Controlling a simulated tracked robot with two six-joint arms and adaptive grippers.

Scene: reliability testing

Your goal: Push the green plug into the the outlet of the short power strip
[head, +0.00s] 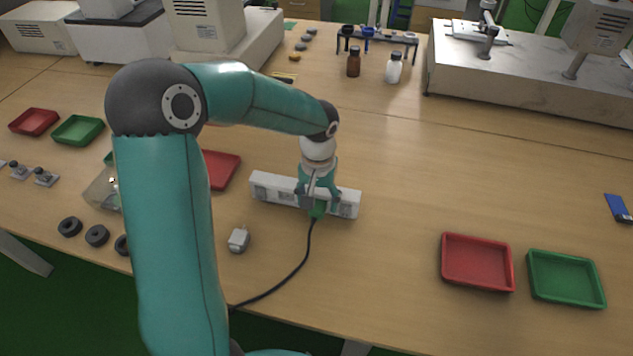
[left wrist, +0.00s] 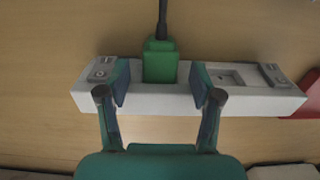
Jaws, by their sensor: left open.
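The short white power strip (head: 275,187) lies on the table in the middle of the head view; it also spans the left wrist view (left wrist: 258,99). The green plug (head: 318,209) is at the strip with its black cord (head: 297,268) trailing toward the table's front edge. In the left wrist view the green plug (left wrist: 160,61) stands at the strip between two sockets; whether it is fully seated I cannot tell. My left gripper (left wrist: 161,92) is open, its fingers apart on either side of the plug with gaps. My right gripper is not in view.
A white adapter (head: 239,240) lies left of the cord. A red tray (head: 477,263) and a green tray (head: 566,279) are at the right front. Black rings (head: 97,236) lie at the left. Bottles (head: 393,68) stand at the back.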

